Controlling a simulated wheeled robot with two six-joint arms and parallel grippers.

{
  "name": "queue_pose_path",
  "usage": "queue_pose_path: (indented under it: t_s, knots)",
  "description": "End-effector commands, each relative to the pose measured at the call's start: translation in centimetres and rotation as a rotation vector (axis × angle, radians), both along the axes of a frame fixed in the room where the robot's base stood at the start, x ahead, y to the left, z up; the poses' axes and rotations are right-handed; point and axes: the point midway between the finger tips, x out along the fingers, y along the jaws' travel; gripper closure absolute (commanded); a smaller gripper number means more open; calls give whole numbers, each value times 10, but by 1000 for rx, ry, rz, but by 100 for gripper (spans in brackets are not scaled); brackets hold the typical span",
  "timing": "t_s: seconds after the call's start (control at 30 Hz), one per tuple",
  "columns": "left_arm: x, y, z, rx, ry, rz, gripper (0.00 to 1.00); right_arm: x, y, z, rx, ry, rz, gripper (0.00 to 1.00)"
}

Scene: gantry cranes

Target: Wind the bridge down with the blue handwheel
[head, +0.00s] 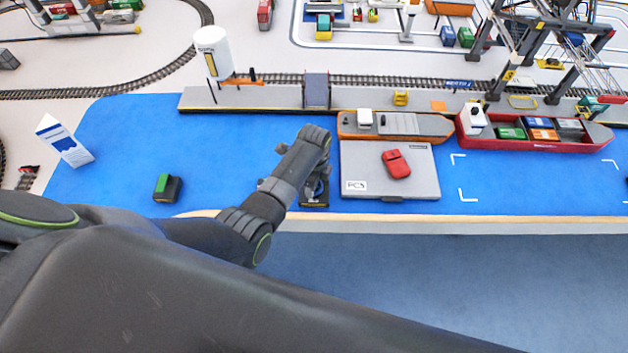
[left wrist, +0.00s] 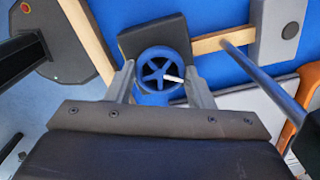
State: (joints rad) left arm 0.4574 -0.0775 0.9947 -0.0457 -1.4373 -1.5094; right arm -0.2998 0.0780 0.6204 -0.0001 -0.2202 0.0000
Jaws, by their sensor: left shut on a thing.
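The blue handwheel (left wrist: 158,72) has spokes and a small white handle, and sits on a dark block (left wrist: 130,42). In the left wrist view, the two fingers of my left gripper (left wrist: 160,82) stand on either side of its rim, shut on it. In the head view my left gripper (head: 316,178) reaches down to the wheel's dark base (head: 314,204) at the front edge of the blue table, and my arm hides most of the wheel. A grey panel (head: 316,90) at the quay may be the bridge; I cannot tell for certain. My right gripper is not in view.
A grey platform (head: 362,180) with a red car (head: 397,165) is just right of the wheel. Behind it lie an orange boat (head: 425,126) and a red container ship (head: 540,146). A green-and-black block (head: 167,188) and a white sign (head: 64,140) stand to the left.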

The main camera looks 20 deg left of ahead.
Motion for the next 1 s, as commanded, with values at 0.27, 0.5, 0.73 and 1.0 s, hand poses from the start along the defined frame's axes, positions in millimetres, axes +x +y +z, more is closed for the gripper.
queue_pose_path:
  t_s: [0.27,0.5,0.73,1.0]
  knots:
    - [0,0,3,1,3,241,75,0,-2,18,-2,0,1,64]
    - [0,0,2,1,1,468,75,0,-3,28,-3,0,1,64]
    - [0,1,2,2,1,687,75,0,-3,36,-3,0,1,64]
    - [0,1,1,2,0,943,75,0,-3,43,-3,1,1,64]
